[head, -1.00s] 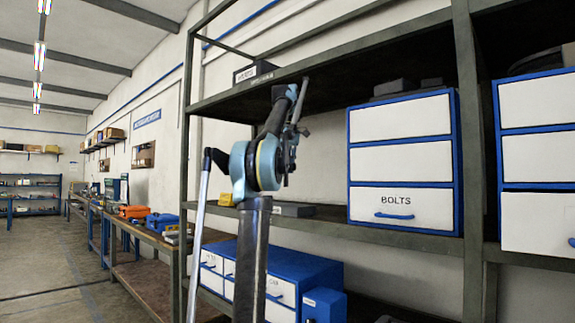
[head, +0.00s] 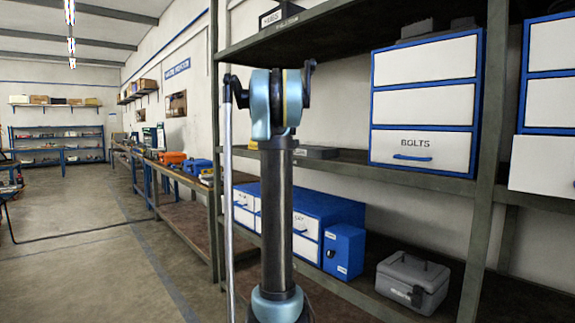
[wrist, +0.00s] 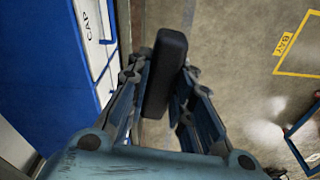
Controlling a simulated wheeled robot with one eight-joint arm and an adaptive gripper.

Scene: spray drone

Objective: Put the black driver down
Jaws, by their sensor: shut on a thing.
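The black driver (wrist: 167,62) shows in the wrist view as a dark, rounded block between the fingers. My gripper (wrist: 163,75) is shut on it, and the driver sticks out past the fingertips. The concrete floor shows behind the driver. In the head view my arm stands in the middle foreground, and I cannot make out the gripper or the driver there.
A blue cabinet (wrist: 45,70) fills the left of the wrist view, close to the gripper. The head view shows a shelf rack with a BOLTS drawer unit (head: 425,105), a lower blue drawer cabinet (head: 335,212) and a grey case (head: 412,282).

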